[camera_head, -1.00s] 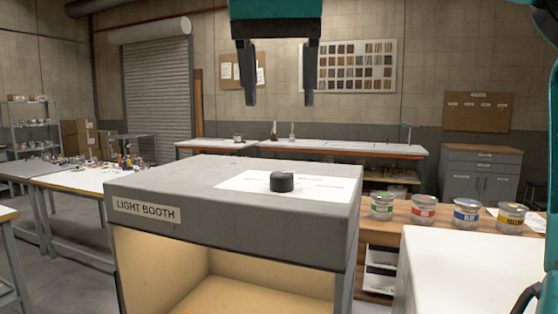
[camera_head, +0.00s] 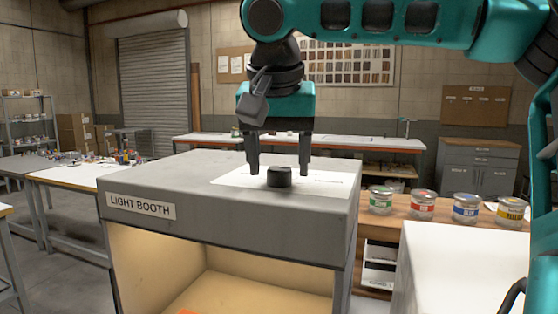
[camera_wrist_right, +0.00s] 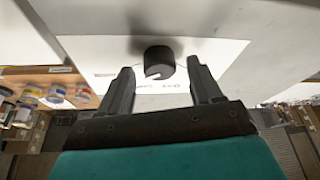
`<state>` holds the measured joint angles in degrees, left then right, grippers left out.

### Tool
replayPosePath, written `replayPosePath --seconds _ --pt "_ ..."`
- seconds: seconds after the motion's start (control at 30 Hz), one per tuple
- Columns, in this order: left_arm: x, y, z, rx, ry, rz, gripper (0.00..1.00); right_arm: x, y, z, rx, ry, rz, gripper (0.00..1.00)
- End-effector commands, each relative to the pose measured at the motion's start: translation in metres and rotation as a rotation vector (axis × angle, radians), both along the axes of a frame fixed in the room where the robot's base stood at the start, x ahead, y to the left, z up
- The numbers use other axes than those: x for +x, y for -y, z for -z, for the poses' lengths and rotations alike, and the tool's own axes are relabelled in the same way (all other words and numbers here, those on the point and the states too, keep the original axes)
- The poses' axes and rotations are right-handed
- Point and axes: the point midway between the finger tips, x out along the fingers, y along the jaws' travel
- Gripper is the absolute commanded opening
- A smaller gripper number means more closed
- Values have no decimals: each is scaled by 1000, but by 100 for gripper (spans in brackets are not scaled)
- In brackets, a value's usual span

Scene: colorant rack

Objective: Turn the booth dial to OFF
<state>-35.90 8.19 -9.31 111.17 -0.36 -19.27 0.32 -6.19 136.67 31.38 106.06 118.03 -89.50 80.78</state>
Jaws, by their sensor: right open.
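The booth dial (camera_head: 279,177) is a short black knob on a white label sheet (camera_head: 232,178) on top of the grey light booth (camera_head: 185,178). My right gripper (camera_head: 279,172) points down over the booth top, open, with one finger to each side of the dial in the head view. In the right wrist view the dial (camera_wrist_right: 159,62) sits just beyond and between the fingertips (camera_wrist_right: 160,70), apart from both, with a white pointer mark on it. The print on the sheet is too blurred to read. My left gripper is not in view.
A white surface (camera_head: 460,260) lies at the front right. The booth top around the sheet is clear.

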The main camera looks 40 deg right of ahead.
Motion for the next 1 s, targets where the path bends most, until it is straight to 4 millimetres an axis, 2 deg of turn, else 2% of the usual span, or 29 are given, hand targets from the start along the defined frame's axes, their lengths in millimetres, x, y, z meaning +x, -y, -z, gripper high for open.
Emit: replayPosePath --seconds 0.37,0.9,1.0 --pt "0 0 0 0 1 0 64 2 2 7 0 0 1 64" --pt "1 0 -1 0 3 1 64 2 2 6 -1 1 0 15" --pt "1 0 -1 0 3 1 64 2 2 6 -1 1 0 9"
